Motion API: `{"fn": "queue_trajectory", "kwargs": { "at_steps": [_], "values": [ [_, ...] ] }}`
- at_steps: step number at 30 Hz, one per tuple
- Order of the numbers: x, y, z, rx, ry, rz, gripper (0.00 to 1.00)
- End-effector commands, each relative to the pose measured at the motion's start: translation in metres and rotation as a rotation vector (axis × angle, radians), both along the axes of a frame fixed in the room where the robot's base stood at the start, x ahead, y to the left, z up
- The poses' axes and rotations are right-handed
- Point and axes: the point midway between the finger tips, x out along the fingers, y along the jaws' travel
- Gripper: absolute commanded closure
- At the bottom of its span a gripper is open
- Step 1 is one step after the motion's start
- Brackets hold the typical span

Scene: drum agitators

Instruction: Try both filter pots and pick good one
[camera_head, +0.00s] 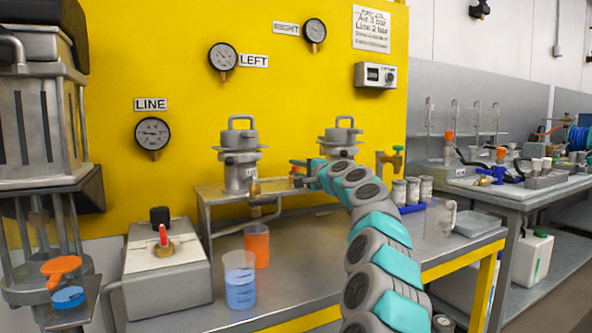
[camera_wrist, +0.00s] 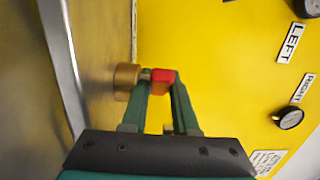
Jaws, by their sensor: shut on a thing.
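Two grey metal filter pots with top handles stand on a raised bench shelf. The left pot (camera_head: 239,165) is in full view; the lower part of the right pot (camera_head: 340,140) is hidden behind my arm. My gripper (camera_head: 303,171) is between the two pots, at shelf height. In the wrist view my gripper (camera_wrist: 162,86) is shut on a small red handle (camera_wrist: 163,76), which sits beside a round brass fitting (camera_wrist: 126,80). A small brass valve (camera_head: 255,187) shows at the front of the left pot.
Gauges LINE (camera_head: 152,133), LEFT (camera_head: 223,56) and RIGHT (camera_head: 314,30) hang on the yellow panel; their needles are too small to read. A blue beaker (camera_head: 239,280), an orange beaker (camera_head: 257,246) and a grey box (camera_head: 168,270) stand at the front left. Clear jug (camera_head: 439,219) at right.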

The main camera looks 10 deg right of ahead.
Motion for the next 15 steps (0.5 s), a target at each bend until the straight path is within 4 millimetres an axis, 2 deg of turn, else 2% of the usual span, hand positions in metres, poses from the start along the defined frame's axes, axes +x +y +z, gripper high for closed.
{"fn": "queue_trajectory", "kwargs": {
  "at_steps": [15],
  "values": [
    [-0.001, -0.0003, -0.0006, -0.003, -0.001, -0.114, 1.0]
  ]
}}
